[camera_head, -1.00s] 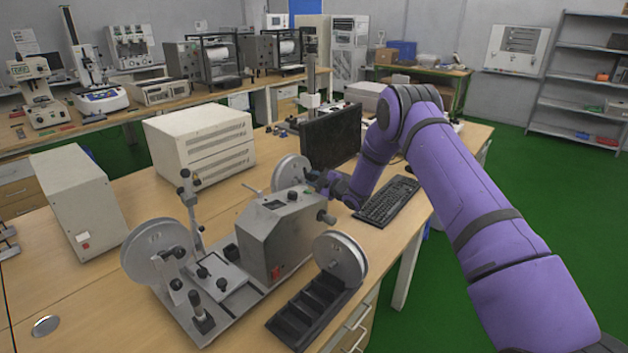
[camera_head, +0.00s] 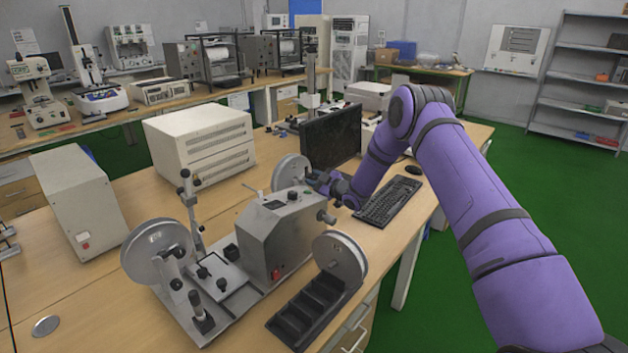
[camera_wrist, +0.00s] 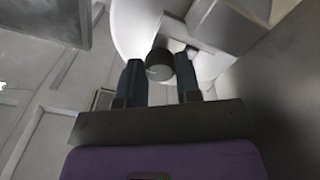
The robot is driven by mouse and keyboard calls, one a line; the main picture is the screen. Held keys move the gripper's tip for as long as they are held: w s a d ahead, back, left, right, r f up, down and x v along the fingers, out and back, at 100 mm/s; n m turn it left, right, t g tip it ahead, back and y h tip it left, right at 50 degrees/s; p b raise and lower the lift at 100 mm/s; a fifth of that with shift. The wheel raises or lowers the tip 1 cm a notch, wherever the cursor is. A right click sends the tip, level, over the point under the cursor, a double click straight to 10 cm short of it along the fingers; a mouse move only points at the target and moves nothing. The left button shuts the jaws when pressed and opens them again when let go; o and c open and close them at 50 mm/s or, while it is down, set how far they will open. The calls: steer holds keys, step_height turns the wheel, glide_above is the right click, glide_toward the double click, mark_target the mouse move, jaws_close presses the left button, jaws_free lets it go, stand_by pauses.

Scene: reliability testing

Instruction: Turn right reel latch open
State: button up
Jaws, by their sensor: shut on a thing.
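A grey bench-top machine (camera_head: 277,243) with several pale reels stands on the wooden table. My gripper (camera_head: 312,180) is at the machine's far right end, close to the rear reel (camera_head: 287,172). In the wrist view, my two dark fingers (camera_wrist: 160,82) stand on either side of a dark round knob (camera_wrist: 159,65), which appears to be the reel latch, and are shut on it. The pale round reel (camera_wrist: 133,28) lies behind the knob. The head view does not show the latch clearly, as my gripper and wrist cover it.
Another reel (camera_head: 157,252) is at the machine's left end and one more (camera_head: 340,258) at its front right, by a black tray (camera_head: 312,312). A monitor (camera_head: 330,138) stands just behind my gripper. A keyboard (camera_head: 388,202) and mouse (camera_head: 413,170) lie to the right.

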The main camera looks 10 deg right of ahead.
steer(key=shift+d+f, duration=0.1)
steer(key=o, duration=0.9)
steer(key=v, duration=1)
steer(key=shift+s+d, duration=0.2)
steer(key=shift+s, duration=0.15)
